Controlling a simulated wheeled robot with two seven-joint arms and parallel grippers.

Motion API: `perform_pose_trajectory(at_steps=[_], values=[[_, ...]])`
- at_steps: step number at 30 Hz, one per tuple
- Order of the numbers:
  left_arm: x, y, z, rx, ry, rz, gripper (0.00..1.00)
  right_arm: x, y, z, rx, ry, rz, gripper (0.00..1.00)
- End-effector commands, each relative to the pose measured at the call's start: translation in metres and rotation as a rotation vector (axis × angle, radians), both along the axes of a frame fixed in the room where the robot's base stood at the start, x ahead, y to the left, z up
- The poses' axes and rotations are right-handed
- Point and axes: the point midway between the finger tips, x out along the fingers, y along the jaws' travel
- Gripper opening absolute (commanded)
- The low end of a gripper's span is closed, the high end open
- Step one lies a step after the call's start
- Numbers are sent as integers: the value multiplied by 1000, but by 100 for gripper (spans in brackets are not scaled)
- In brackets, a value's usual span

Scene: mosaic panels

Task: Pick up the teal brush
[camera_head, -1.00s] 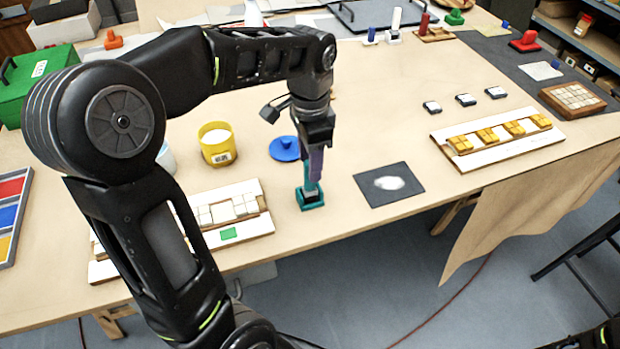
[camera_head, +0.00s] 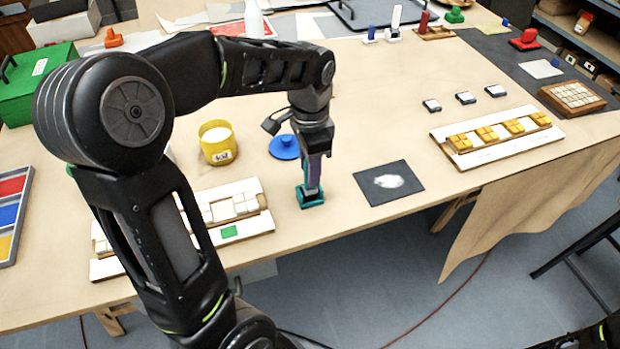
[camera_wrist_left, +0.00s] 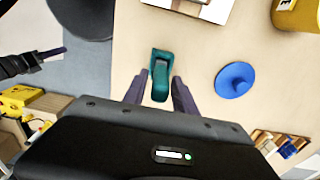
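The teal brush (camera_head: 312,199) stands on the table near its front edge, left of the dark square mat. In the wrist view the teal brush (camera_wrist_left: 160,78) shows between the two purple fingers of my left gripper (camera_wrist_left: 159,88). My left gripper (camera_head: 313,180) points down over the brush, its fingers apart, one on each side of the handle, with gaps visible. What looks like my right gripper (camera_wrist_left: 48,55) shows at the left edge of the wrist view, away from the brush; its opening is unclear.
A blue round lidlike piece (camera_head: 284,147) and a yellow cup (camera_head: 217,143) stand behind and left of the brush. A white panel with tiles (camera_head: 248,226) lies to the left. The dark mat with a white patch (camera_head: 365,188) lies close on the right.

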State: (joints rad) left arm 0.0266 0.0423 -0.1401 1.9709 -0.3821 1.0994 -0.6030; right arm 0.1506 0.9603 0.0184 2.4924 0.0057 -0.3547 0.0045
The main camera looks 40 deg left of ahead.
Motion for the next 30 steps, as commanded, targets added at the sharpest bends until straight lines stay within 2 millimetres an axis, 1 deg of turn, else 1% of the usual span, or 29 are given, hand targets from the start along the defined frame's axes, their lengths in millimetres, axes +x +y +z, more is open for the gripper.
perform_pose_trajectory(at_steps=[1,9,12,26,30], values=[[0,0,0,0,0,0,28,0,0,0,0,0,0,36],[0,0,0,0,0,0,6,0,0,0,0,0,0,36],[0,0,0,0,0,0,0,0,0,0,0,0,0,36],[0,0,1,0,0,0,0,0,0,0,0,0,0,36],[1,0,8,1,-3,0,0,0,0,-1,0,0,0,36]])
